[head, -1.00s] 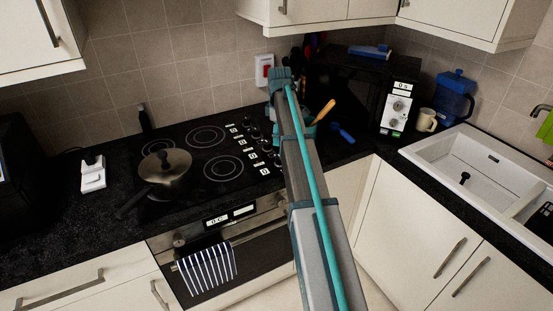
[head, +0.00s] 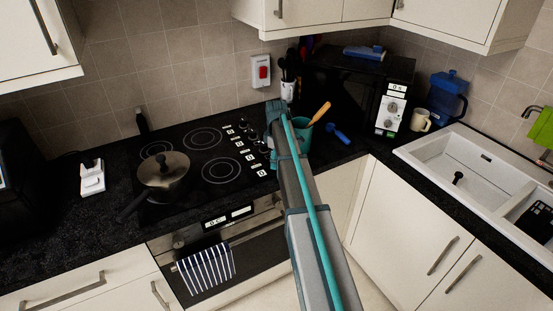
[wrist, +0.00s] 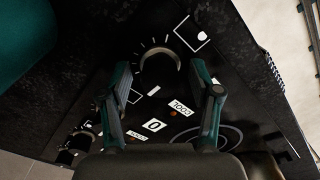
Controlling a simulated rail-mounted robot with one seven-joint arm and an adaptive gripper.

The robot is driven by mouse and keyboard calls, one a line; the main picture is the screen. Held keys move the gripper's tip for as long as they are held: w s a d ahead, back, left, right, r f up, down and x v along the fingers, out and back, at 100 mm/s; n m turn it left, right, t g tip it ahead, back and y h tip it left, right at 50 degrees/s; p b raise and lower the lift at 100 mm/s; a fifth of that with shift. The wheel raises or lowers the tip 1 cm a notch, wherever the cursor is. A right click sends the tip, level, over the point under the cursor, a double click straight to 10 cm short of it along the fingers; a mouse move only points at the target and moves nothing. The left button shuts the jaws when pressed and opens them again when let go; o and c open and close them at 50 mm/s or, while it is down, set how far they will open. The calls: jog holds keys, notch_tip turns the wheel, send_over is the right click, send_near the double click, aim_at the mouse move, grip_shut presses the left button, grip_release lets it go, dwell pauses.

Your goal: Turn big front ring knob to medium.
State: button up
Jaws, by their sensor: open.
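The black hob (head: 200,180) has a column of dark knobs (head: 262,147) and white labels along its right side, partly hidden by my arm in the head view. In the wrist view, a dark round knob (wrist: 160,68) with a grey rim and tick marks around it lies just beyond and between my gripper's fingertips. My gripper (wrist: 170,82) is open, its two fingers apart, over the hob's control strip. I cannot tell whether a finger touches the knob. Labels reading "COOL" and "0" (wrist: 154,125) show between the fingers. The front ring (head: 221,170) is bare.
A lidded pan (head: 163,172) stands on the left rings. A teal pot (head: 303,130) with an orange-handled utensil is right of my arm. A utensil holder (head: 288,90) and a microwave (head: 392,108) stand behind. A striped towel (head: 206,268) hangs from the oven handle.

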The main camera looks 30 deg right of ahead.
jog(key=shift+c, duration=0.2)
jog(key=c, duration=1.1)
jog(key=m, duration=0.4)
jog(key=shift+b, duration=0.4)
jog(key=m, duration=0.6)
jog(key=shift+b, duration=0.35)
jog(key=m, duration=0.9)
jog(key=shift+m+b, duration=0.3)
jog(key=shift+b, duration=0.05)
